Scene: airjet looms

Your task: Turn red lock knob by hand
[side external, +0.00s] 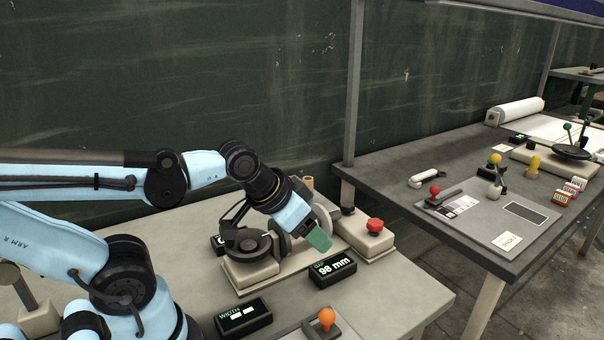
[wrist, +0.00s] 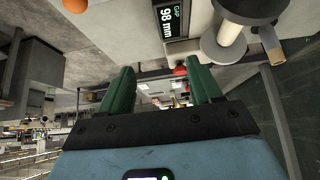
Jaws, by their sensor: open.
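The red lock knob (side external: 375,224) stands on a beige block at the right end of the device on the near table. In the wrist view the red knob (wrist: 180,71) shows small, between and beyond the two green fingers. My gripper (side external: 319,238), with green fingers, is to the left of the knob and apart from it. In the wrist view my gripper (wrist: 160,82) is open, with nothing between its fingertips. In the side view one finger hides the other.
A black display reading 98 mm (side external: 332,268) lies in front of the device. A width box (side external: 243,317) and an orange ball knob (side external: 327,316) are nearer. A grey roller (side external: 282,243) stands beside my gripper. Bare tabletop (side external: 408,289) lies right of the display.

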